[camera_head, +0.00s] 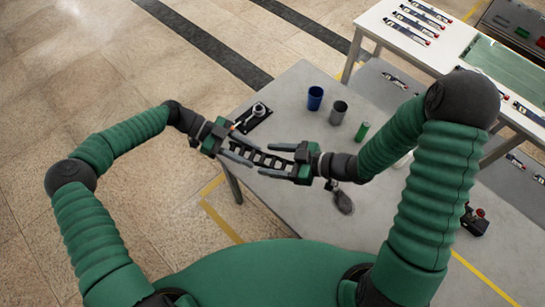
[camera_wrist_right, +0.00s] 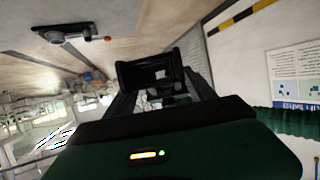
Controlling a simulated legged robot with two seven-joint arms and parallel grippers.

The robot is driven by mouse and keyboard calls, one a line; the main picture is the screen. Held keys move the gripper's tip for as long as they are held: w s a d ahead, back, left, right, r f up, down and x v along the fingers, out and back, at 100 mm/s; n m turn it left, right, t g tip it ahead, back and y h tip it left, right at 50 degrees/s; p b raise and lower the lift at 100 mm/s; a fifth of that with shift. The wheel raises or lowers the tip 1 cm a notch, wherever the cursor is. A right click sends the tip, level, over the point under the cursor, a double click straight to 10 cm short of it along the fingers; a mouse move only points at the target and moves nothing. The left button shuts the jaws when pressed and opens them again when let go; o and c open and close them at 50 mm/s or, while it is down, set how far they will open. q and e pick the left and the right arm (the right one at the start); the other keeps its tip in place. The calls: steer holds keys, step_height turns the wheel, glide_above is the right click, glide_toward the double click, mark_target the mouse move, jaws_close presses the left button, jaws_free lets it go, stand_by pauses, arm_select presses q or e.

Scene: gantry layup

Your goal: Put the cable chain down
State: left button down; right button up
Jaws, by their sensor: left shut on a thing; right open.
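The cable chain (camera_head: 262,158) is a black, ladder-like strip held level above the near left part of the grey table. My left gripper (camera_head: 238,152) is shut on its left end. My right gripper (camera_head: 272,160) is open, with its fingers on either side of the chain's right part. I cannot tell whether those fingers touch it. In the right wrist view a dark, framed shape with an opening, likely the chain (camera_wrist_right: 150,74), stands beyond the gripper body. The gripper body hides part of it.
The grey table (camera_head: 290,215) holds a black fixture (camera_head: 252,118), a blue cup (camera_head: 315,98), a grey cup (camera_head: 338,112), a green cylinder (camera_head: 362,131), a dark rounded object (camera_head: 342,201) and a black-and-red device (camera_head: 474,220). A white table (camera_head: 455,40) stands behind at right.

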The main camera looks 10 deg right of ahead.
steer(key=shift+c, duration=0.2)
arm_select(q)
steer(key=shift+s, duration=0.1)
arm_select(e)
jaws_close()
arm_select(q)
steer(key=c, duration=0.8)
jaws_free()
